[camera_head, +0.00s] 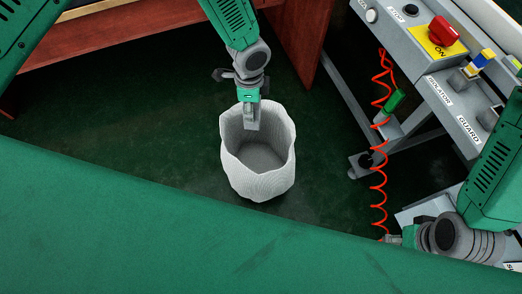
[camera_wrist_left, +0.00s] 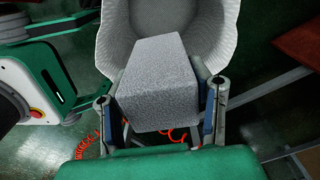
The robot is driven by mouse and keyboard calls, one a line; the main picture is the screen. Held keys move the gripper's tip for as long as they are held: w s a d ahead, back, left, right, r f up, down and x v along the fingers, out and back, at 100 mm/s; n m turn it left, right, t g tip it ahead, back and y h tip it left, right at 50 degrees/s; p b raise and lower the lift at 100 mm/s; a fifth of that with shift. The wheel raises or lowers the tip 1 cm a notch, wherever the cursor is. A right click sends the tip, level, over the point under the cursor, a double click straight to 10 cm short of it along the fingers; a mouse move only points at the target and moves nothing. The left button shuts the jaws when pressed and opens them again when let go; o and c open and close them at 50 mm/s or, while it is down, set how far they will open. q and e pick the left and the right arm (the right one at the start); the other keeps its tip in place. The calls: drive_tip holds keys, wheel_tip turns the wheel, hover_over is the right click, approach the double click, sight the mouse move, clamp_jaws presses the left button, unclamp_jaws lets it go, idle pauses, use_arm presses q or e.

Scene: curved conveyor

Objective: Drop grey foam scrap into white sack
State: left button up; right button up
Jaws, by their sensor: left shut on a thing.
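The white sack (camera_head: 238,178) stands open on the dark green floor in the middle of the head view. Its inside looks empty where I can see it. My left gripper (camera_head: 252,105) reaches down from the top over the far part of the sack's mouth. It is shut on the grey foam scrap (camera_head: 251,119), a block that also shows in the left wrist view (camera_wrist_left: 158,75), between the two fingers (camera_wrist_left: 160,112). The white sack (camera_wrist_left: 225,35) lies behind the scrap there. My right gripper (camera_head: 393,239) is at the lower right; its fingers are too unclear to read.
A control panel (camera_head: 440,70) with a red button (camera_head: 443,31) stands at the upper right, and a red coiled hose (camera_head: 379,180) hangs below it. A brown wooden bench (camera_head: 150,45) is at the back. A green surface (camera_head: 150,235) fills the front.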

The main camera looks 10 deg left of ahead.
use_arm(q)
drive_tip(key=shift+w+d+f+m, duration=0.1)
drive_tip(key=shift+w+d+m, duration=0.4)
drive_tip(key=shift+w+m, duration=0.4)
drive_tip(key=shift+f+b, duration=0.15)
drive_tip(key=shift+b, duration=0.15)
drive_tip(key=shift+a+f, duration=0.25)
drive_tip(key=shift+f, duration=0.05)
drive_tip(key=f+b, duration=0.1)
drive_tip(key=a+f+b, duration=0.1)
drive_tip(key=f+b, duration=0.1)
drive_tip(key=shift+d+f+b, duration=0.3)
drive_tip(key=shift+f+b, duration=0.55)
drive_tip(key=shift+f, duration=0.05)
drive_tip(key=shift+d+f, duration=0.25)
drive_tip(key=shift+d, duration=0.05)
drive_tip(key=shift+a+r, duration=0.1)
drive_tip(key=shift+a, duration=0.05)
use_arm(e)
wheel_tip(320, 180, down, 6)
drive_tip(key=shift+d+f, duration=0.15)
drive_tip(key=shift+d, duration=0.15)
use_arm(q)
drive_tip(key=o, duration=0.8)
drive_tip(key=shift+a, duration=0.3)
use_arm(e)
drive_tip(key=shift+s+a, duration=0.1)
drive_tip(key=shift+a, duration=0.25)
